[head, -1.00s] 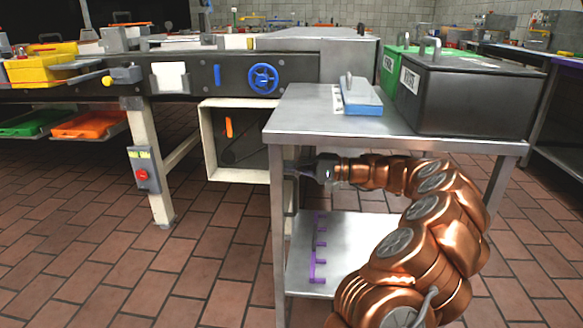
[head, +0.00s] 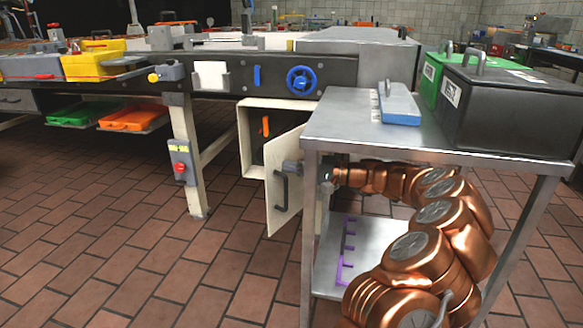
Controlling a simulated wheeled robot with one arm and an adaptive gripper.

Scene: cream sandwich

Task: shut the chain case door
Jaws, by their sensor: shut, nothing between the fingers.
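The chain case (head: 245,141) is a cream box under the machine's dark side rail. Its cream door (head: 281,205) stands open, swung out toward me, with a dark handle (head: 282,189) on its face. Inside the dark case an orange piece (head: 266,126) shows. My gripper (head: 290,166) is shut with nothing in it. The table leg hides part of my gripper and the door's right edge.
A steel table (head: 350,128) stands close on the right, its leg between me and my arm. Brick floor at the left front is clear.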

